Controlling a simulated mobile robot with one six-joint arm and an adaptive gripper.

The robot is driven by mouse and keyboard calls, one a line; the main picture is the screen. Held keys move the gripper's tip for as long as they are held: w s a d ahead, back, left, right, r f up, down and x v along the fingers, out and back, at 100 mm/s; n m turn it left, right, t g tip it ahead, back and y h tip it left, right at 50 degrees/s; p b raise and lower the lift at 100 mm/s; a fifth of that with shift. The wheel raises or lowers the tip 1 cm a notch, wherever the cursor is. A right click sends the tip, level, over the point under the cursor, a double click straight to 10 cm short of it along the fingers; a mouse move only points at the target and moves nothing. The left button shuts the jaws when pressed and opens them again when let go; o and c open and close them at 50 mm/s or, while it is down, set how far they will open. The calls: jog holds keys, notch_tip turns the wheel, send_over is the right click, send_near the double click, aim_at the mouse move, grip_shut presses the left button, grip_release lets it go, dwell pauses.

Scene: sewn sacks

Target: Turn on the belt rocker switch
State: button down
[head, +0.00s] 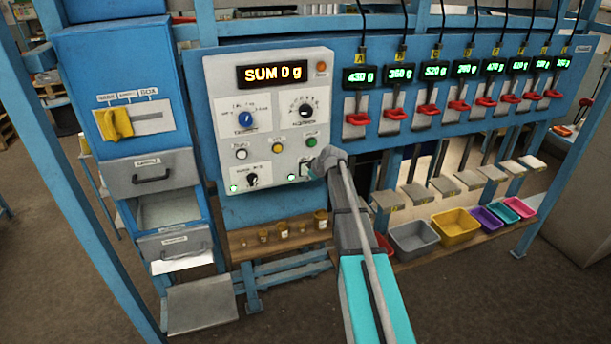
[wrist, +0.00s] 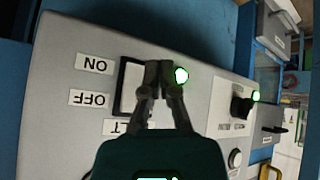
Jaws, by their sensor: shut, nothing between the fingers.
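The belt rocker switch (head: 304,169) sits low on the right of the grey control panel, partly covered by my gripper in the head view. In the wrist view the switch (wrist: 131,88) shows a dark frame, with the ON label (wrist: 94,64) and OFF label (wrist: 90,98) beside it. My gripper (wrist: 159,70) is shut and empty, its fingertips overlapping the edge of the switch nearest the green lamp (wrist: 181,76). The lamp is lit. In the head view my gripper (head: 324,160) is at the panel's lower right. Whether the fingertips touch the rocker is unclear.
The control panel (head: 222,100) also carries a blue knob (head: 246,119), a dark knob (head: 306,110), and coloured buttons. A second green light (head: 233,187) is lit. To the right is a row of scales with red levers (head: 357,119). Coloured bins (head: 455,226) stand below.

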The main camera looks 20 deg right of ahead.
jog(key=s, duration=0.4)
jog(key=shift+s+r, duration=0.3)
jog(key=shift+s, duration=0.1)
dwell(0.5)
jog(key=s+a+f+m+g+h+b, duration=0.1)
jog(key=s+a+f, duration=0.3)
jog(key=s, duration=0.6)
jog(key=s+a+f+m+g+h+b, duration=0.1)
jog(key=s+a+f+m+g+b, duration=0.3)
jog(key=s, duration=0.6)
jog(key=s+a+f+m+g+h+b, duration=0.1)
jog(key=s+a+f+m+g+b, duration=0.1)
jog(key=s+a+f, duration=0.2)
jog(key=s+a, duration=0.3)
jog(key=s, duration=0.3)
jog(key=shift+a+f+g, duration=0.2)
jog(key=shift+a+g, duration=0.1)
